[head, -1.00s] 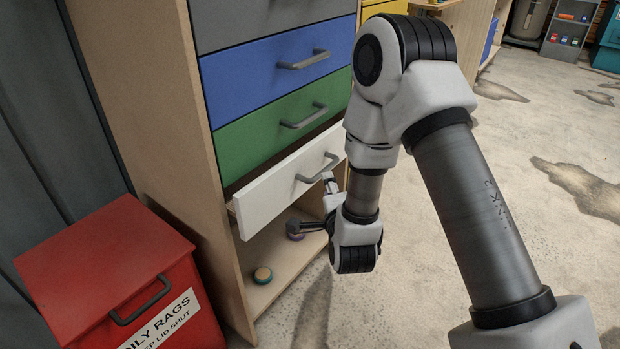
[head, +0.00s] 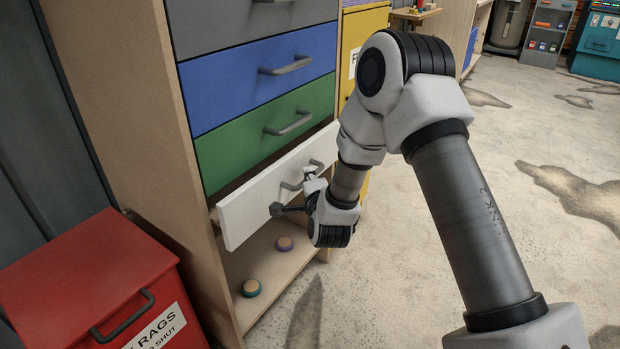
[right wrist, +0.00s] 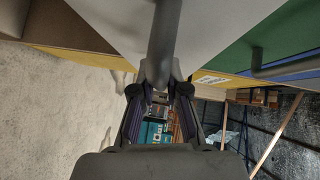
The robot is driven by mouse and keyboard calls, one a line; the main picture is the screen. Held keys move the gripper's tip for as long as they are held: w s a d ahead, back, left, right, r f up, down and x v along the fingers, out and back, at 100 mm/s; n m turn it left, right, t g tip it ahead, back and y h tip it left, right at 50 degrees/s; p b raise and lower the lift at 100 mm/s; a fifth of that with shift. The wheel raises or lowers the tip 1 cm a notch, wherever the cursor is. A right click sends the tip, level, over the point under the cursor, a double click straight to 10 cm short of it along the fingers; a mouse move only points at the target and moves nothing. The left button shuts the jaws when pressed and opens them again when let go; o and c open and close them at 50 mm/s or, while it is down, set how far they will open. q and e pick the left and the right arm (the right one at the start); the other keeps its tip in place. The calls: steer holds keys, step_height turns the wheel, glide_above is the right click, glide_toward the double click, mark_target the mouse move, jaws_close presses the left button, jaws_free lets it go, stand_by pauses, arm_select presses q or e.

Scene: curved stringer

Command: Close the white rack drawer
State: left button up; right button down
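The white drawer (head: 262,202) is the lowest in the wooden rack, below the green drawer. It stands partly pulled out, with a dark gap above its front. Its grey bar handle (head: 320,164) faces my right arm. My right gripper (head: 292,192) is at the drawer front beside the handle, its fingers spread apart. In the right wrist view the handle (right wrist: 164,45) runs down to between the fingertips of the gripper (right wrist: 160,88). I cannot tell whether the fingers touch it. My left gripper is not in view.
The green drawer (head: 240,155) and blue drawer (head: 225,95) above look shut. Two small round objects lie on the rack's bottom shelf (head: 275,285). A red rag bin (head: 85,265) stands at the left. Concrete floor (head: 545,260) is open at the right.

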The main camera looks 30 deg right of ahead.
mark_target(296, 173)
steer(key=shift+w+a, duration=0.25)
steer(key=shift+w, duration=0.4)
steer(key=shift+w+a, duration=0.3)
steer(key=shift+w, duration=0.35)
steer(key=shift+w+a, duration=0.25)
steer(key=shift+w, duration=0.4)
steer(key=shift+r, duration=0.1)
steer(key=c, duration=1.2)
jaws_free()
steer(key=shift+w, duration=0.1)
steer(key=v, duration=1.2)
